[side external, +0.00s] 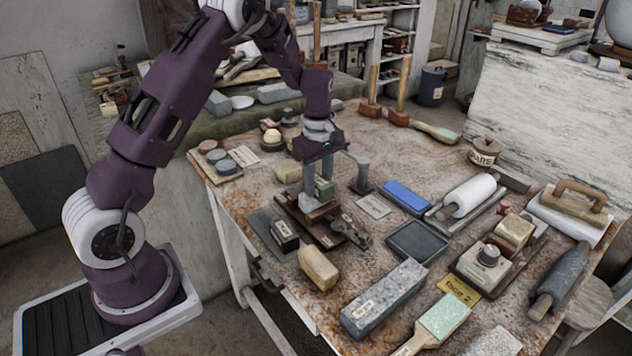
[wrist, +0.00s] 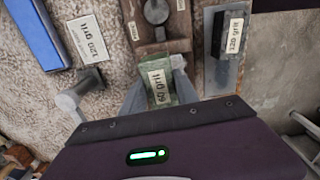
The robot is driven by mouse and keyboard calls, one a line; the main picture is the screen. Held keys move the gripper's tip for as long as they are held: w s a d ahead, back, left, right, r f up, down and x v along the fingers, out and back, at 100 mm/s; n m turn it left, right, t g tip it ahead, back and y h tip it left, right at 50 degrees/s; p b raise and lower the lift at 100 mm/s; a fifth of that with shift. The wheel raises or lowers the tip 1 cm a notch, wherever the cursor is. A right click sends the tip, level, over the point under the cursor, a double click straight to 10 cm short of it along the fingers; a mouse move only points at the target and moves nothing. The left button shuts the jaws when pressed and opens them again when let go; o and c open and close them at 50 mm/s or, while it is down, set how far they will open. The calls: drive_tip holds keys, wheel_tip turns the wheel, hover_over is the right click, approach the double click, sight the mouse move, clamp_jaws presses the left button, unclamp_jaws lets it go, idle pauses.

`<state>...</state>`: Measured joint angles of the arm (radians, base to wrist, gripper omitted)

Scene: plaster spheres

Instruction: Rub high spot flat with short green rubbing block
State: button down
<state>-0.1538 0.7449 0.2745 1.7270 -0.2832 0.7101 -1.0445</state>
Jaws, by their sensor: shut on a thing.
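A short green rubbing block (side external: 324,190) is held between the fingers of my gripper (side external: 328,182). In the wrist view the green block (wrist: 156,74) carries a pale label reading "60 grit", with a grey finger on each side. My gripper is shut on it, over a brown wooden fixture (side external: 335,236). A pale piece (side external: 316,209) shows directly below the block. I cannot tell whether the block touches it. The wooden fixture (wrist: 178,28) also shows ahead of the block in the wrist view. The high spot cannot be made out.
A black block (side external: 284,235) on a grey plate, labelled "220 grit" in the wrist view (wrist: 234,36), lies beside the fixture. A grey upright (side external: 362,178), a blue block (side external: 407,196) and a tan block (side external: 318,268) stand nearby. The table's right side is crowded.

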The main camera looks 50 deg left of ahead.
drive_tip(key=shift+d+r, duration=0.3)
drive_tip(key=shift+d, duration=0.15)
drive_tip(key=shift+r, duration=3.3)
